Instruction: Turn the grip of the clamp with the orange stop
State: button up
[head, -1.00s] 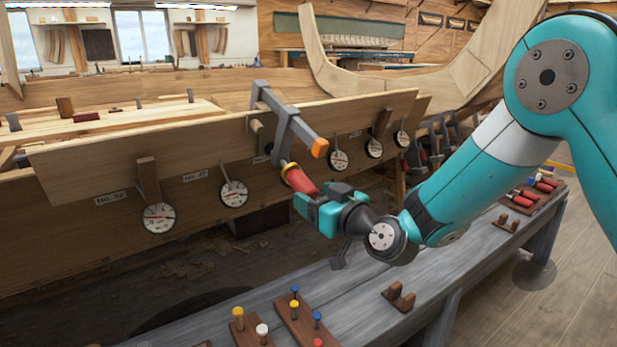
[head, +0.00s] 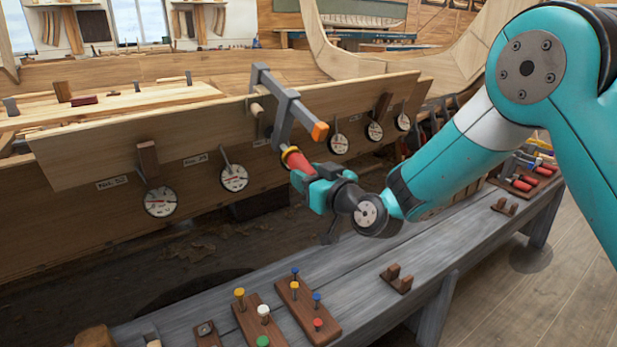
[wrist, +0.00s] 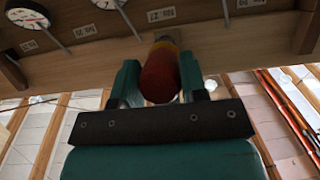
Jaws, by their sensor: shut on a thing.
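The grey clamp (head: 281,115) with the orange stop (head: 320,131) hangs over the top edge of the wooden plank, left of centre in the head view. Its red grip (head: 297,166), with a yellow band at its upper end, points down toward my arm. My gripper (head: 311,182) is shut on the lower end of the red grip. In the wrist view the red grip (wrist: 160,75) stands between my two teal fingers (wrist: 157,84). The far end of the grip is hidden by the gripper's body.
Several round dials (head: 160,201) hang along the plank (head: 100,145) on both sides of the clamp. A grey bench (head: 355,290) below my arm carries wooden blocks with coloured pegs (head: 300,305). More red-handled clamps (head: 525,180) lie at its right end.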

jog(key=shift+f, duration=0.1)
jog(key=m+g+y+b, duration=0.1)
jog(key=b, duration=0.3)
jog(key=shift+f, duration=0.15)
jog(key=shift+r+m+g+y+b, duration=0.2)
jog(key=shift+m+g+y+b, duration=0.4)
jog(key=shift+m+b, duration=0.55)
jog(key=o, duration=0.9)
jog(key=shift+y, duration=0.3)
jog(key=b+v, duration=0.4)
jog(key=v, duration=1.3)
jog(key=shift+s+d, duration=0.15)
jog(key=shift+s, duration=0.05)
